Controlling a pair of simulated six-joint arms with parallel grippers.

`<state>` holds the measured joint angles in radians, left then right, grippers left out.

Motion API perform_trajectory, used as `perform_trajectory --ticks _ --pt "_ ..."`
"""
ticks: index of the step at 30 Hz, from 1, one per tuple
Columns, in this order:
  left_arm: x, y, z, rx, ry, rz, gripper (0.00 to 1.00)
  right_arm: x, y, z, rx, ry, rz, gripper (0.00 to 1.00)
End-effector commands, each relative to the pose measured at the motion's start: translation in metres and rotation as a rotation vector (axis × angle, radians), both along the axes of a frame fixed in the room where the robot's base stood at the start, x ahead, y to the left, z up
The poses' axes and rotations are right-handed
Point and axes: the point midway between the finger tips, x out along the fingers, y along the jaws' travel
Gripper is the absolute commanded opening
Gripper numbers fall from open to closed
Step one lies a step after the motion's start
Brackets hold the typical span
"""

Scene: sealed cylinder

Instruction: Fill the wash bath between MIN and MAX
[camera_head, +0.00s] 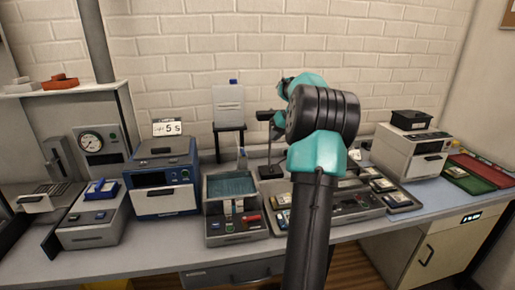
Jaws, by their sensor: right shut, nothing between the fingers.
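The wash bath (231,205) stands at the centre-left of the bench, an open grey tank with blue-green liquid (230,184) in it. Its MIN and MAX marks are too small to read here, so I cannot tell the level against them. A white container (228,104) stands on a dark stand behind the bath, with a pale upright piece (241,156) below it at the bath's back edge. My right gripper (268,116) is shut and empty, behind and right of the bath, partly hidden by its own wrist. My left gripper is not in view.
A blue-and-white machine (163,180) with a "5 s" sign (167,127) stands left of the bath. A grey tray unit (348,204) lies right of it, partly behind my arm. A white machine (412,150) and red and green trays (480,173) are farther right.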

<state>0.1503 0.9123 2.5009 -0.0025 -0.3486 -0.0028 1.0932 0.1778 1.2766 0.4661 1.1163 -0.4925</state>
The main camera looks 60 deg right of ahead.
Motion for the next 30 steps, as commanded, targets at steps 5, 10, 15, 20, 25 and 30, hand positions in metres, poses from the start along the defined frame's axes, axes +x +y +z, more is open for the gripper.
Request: perform_trajectory --ticks 5,10,15,20,25,30 --pt "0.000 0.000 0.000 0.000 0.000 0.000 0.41 0.008 0.000 -0.011 0.002 0.001 0.000 0.00" --pt "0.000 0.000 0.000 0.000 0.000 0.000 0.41 0.023 0.000 -0.030 0.003 0.001 0.001 0.00" --pt "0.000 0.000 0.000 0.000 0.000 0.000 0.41 0.040 0.000 -0.053 0.002 0.001 0.000 0.00" --pt "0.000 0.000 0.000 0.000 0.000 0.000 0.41 0.057 0.000 -0.075 0.003 0.001 0.002 0.00" --pt "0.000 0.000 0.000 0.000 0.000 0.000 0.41 0.077 0.012 -0.079 0.000 -0.001 0.003 0.00" --pt "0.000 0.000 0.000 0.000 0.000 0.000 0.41 0.089 0.022 -0.079 0.001 0.000 0.002 0.00"
